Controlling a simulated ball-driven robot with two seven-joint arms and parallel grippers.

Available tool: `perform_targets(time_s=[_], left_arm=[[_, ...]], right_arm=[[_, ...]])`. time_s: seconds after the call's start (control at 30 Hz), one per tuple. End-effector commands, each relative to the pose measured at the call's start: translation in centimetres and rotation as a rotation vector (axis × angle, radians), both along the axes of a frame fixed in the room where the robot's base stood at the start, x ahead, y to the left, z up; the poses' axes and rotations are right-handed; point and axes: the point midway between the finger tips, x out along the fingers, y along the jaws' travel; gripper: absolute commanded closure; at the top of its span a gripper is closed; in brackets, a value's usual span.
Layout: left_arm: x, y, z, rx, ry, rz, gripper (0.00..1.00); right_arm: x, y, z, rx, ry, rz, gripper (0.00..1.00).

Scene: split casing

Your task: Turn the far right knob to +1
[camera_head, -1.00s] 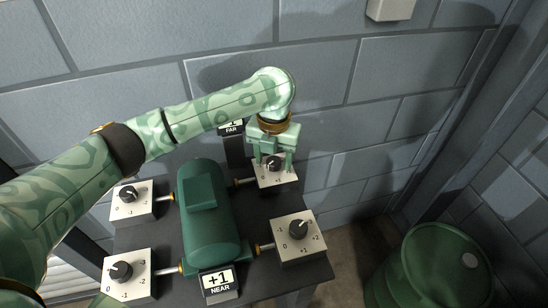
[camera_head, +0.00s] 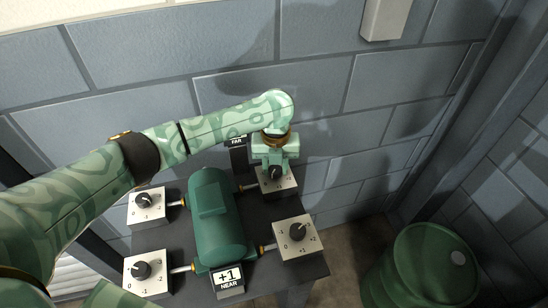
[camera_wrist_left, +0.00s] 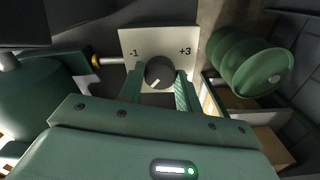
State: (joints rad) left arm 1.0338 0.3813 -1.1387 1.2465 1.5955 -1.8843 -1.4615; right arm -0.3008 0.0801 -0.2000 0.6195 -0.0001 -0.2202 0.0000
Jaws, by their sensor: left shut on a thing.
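The far right knob (camera_head: 275,173) is a black dial on a white plate (camera_head: 283,190) at the back right of the table; my gripper partly covers it. In the left wrist view the knob (camera_wrist_left: 159,73) shows a pale pointer line slanting to the lower left, with -1 and +3 printed on the plate (camera_wrist_left: 135,38). My left gripper (camera_head: 275,168) comes down on it from above, shut on the knob with one finger on each side. My right gripper is not in view.
Other knob plates stand at near right (camera_head: 298,250), far left (camera_head: 148,215) and near left (camera_head: 148,285). A green barrel (camera_head: 420,270) stands right of the table; a block wall is behind.

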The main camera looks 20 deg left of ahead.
Motion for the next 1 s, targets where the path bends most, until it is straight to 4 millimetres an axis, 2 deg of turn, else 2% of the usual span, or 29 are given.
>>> perform_targets(time_s=[0.03, 0.1, 0.4, 0.7, 1.0], left_arm=[[-0.2, 0.0, 0.9, 0.000, 0.002, 0.044, 0.89], [-0.2, 0.0, 0.9, 0.001, 0.002, 0.110, 0.89], [-0.1, -0.1, 0.5, -0.001, 0.004, 0.388, 0.89], [-0.1, -0.1, 0.2, -0.001, 0.004, 0.603, 0.89], [-0.1, -0.1, 0.0, -0.001, 0.003, 0.713, 0.89]], right_arm=[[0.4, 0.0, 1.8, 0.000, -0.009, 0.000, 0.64], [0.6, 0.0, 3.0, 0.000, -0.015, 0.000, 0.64], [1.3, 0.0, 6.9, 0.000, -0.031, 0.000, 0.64], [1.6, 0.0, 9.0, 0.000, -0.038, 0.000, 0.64], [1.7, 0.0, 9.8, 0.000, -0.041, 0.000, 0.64]])
